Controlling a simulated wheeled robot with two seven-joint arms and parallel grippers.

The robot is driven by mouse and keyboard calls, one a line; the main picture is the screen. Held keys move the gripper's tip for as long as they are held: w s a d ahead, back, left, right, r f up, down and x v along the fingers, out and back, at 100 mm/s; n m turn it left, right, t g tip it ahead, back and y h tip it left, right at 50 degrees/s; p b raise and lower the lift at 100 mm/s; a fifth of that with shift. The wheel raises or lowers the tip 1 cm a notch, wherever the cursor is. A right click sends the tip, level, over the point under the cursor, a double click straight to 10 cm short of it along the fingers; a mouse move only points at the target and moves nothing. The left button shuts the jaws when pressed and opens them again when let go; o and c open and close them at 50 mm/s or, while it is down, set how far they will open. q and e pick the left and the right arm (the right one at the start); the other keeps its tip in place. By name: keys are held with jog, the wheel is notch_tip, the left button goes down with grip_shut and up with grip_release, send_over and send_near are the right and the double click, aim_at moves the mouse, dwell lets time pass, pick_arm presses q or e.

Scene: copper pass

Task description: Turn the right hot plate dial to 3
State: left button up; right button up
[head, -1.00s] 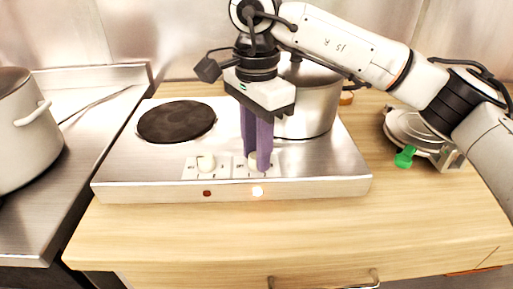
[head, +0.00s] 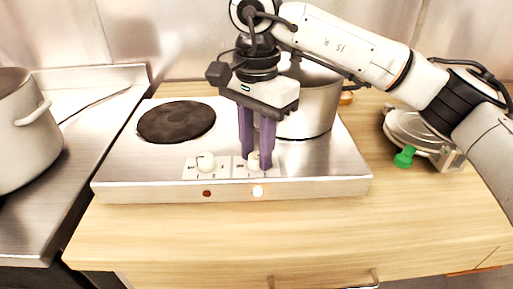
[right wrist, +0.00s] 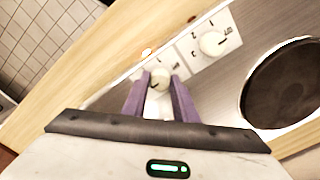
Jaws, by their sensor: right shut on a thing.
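The hot plate (head: 330,187) is a steel unit with two white dials on its front panel. The right dial (head: 253,161) sits between the purple fingers of my right gripper (head: 256,165), which is shut on it from above. In the right wrist view the right dial (right wrist: 160,77) shows between the fingertips (right wrist: 160,84). I cannot read which number its pointer is at. The left dial (head: 206,162) is free, and it also shows in the right wrist view (right wrist: 213,43). My left gripper is not in view.
A steel pot (head: 313,108) stands on the right plate, just behind my right gripper. The left plate (head: 176,122) is bare. The right indicator light (head: 257,191) glows bright; the left one (head: 207,193) is dull red. A metal device with a green handle (head: 404,157) stands at right.

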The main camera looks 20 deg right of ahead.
aim_at(256, 155)
jog(key=o, duration=1.1)
jog(key=shift+r, duration=0.1)
notch_tip(256, 155, up, 10)
jog(key=shift+r+p, duration=0.15)
jog(key=shift+p, duration=0.25)
